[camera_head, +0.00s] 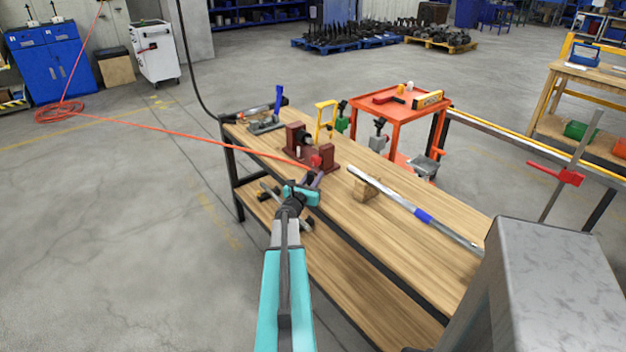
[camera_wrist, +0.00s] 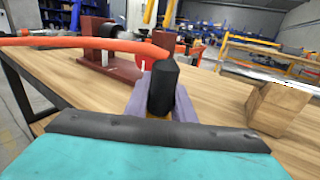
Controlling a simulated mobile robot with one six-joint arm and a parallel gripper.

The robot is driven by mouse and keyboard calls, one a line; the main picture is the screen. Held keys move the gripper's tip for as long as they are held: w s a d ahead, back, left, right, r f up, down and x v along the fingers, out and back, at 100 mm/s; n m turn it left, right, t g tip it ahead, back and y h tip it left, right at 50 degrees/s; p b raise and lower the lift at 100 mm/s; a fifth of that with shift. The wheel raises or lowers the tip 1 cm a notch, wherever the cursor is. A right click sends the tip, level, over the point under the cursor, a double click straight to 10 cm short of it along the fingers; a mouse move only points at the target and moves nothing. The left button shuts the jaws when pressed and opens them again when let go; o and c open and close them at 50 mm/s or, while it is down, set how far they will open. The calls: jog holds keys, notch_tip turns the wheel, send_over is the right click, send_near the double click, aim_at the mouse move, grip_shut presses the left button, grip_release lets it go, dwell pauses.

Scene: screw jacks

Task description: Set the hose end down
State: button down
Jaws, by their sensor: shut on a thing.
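The orange hose (camera_head: 205,138) runs from the floor at the left to the workbench (camera_head: 400,250). In the wrist view the hose (camera_wrist: 70,42) comes in from the left and ends at a black cylindrical hose end (camera_wrist: 163,90). My gripper (camera_head: 314,179) is shut on this hose end, with its purple fingers (camera_wrist: 133,108) on either side. It holds the hose end over the left part of the wooden bench top, near its front edge. The hose end is mostly hidden in the head view. I cannot tell its exact height above the wood.
A dark red fixture (camera_head: 298,140) stands just behind my gripper. Bare bench top lies farther right. An orange cart (camera_head: 398,108) stands behind the bench.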

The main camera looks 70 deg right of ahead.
notch_tip(320, 180, up, 28)
jog(key=shift+p, duration=0.35)
dwell(0.6)
dwell(0.7)
